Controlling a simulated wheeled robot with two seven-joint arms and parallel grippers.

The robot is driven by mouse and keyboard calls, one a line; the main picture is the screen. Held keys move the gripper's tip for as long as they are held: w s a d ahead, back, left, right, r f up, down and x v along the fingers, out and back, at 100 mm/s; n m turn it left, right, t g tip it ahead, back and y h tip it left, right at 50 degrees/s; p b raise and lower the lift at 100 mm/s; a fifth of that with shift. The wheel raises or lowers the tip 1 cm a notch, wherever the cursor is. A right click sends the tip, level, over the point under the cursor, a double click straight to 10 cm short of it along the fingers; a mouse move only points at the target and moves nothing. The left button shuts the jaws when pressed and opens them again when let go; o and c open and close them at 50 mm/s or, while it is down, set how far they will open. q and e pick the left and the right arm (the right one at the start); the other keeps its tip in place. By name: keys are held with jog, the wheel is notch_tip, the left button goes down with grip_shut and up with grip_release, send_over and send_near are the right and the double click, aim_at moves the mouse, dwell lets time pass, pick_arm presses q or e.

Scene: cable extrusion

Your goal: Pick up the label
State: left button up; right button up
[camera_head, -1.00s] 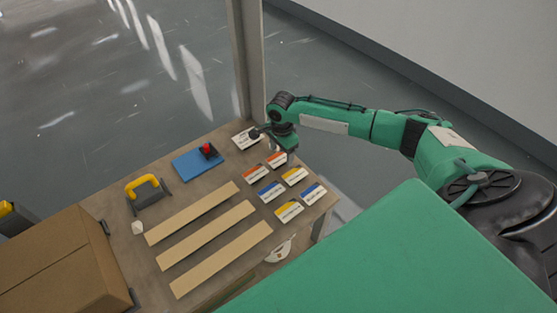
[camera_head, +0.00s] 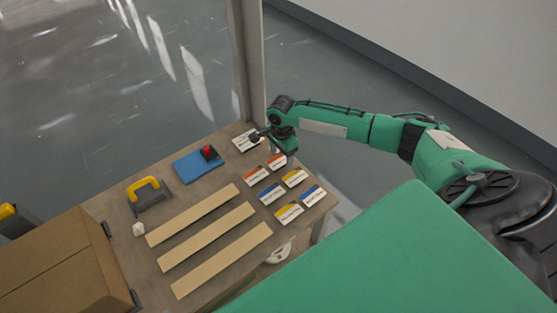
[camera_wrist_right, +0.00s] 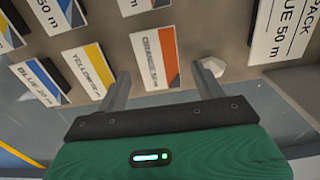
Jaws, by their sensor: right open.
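Several labels with coloured ends lie in rows on the wooden table. They include an orange label (camera_head: 255,176), a second orange label (camera_head: 277,162), a yellow label (camera_head: 294,178), a blue label (camera_head: 271,194), another blue label (camera_head: 312,195) and another yellow label (camera_head: 289,213). My right gripper (camera_head: 273,147) is over the back end of these rows. In the right wrist view my right gripper (camera_wrist_right: 164,80) is open and empty, with an orange label (camera_wrist_right: 154,57) between its fingers in the picture. Contact cannot be told. My left gripper is out of view.
A white printed card (camera_head: 244,141) lies behind the labels. A blue board (camera_head: 190,168) with a red button (camera_head: 209,152), a yellow-handled tool (camera_head: 146,188), three wooden strips (camera_head: 205,237) and a cardboard box (camera_head: 62,262) are to the left. A post (camera_head: 248,70) rises behind.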

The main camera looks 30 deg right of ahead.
jog(key=shift+f, duration=0.15)
dwell(0.3)
jog(key=c, duration=0.9)
